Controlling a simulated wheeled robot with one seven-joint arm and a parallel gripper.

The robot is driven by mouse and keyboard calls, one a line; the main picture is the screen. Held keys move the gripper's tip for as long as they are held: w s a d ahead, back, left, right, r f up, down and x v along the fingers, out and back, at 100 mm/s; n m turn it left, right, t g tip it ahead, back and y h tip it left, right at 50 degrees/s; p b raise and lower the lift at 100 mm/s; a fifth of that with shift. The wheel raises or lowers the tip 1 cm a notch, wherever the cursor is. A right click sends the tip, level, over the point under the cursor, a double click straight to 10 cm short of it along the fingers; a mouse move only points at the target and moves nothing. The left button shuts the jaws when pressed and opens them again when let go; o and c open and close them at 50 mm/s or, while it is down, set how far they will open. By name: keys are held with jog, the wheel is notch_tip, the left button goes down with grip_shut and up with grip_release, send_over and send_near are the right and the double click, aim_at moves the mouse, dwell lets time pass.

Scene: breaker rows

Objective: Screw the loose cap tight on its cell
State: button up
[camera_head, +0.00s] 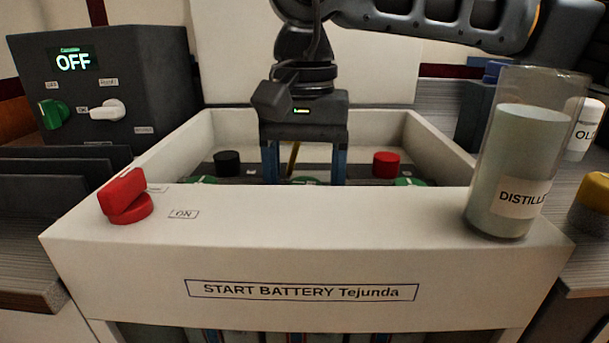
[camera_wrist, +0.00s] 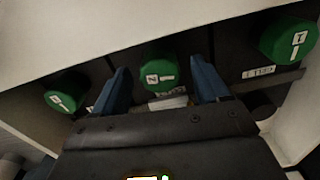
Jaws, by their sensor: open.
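Three green caps sit in a row in the battery box (camera_head: 120,250). The wrist view shows the middle cap (camera_wrist: 153,74), a left cap (camera_wrist: 62,92) and a right cap (camera_wrist: 284,40) marked 1. Each has a white label on top. I cannot tell for sure which one is loose. My gripper (camera_head: 304,178) points down into the box, its blue fingers apart on either side of the middle cap. The wrist view shows my gripper (camera_wrist: 162,70) open, with no clear contact on the cap. In the head view the box's front wall mostly hides the caps.
A black terminal (camera_head: 227,163) and a red terminal (camera_head: 386,164) stand inside the box. A red switch (camera_head: 126,197) and a glass of liquid (camera_head: 520,160) stand on its front edge. A dark control box (camera_head: 140,65) reading OFF is at left.

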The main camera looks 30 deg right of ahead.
notch_tip(320, 180, up, 8)
jog(key=shift+f+p, duration=0.15)
jog(key=shift+p, duration=0.75)
jog(key=shift+a, duration=0.1)
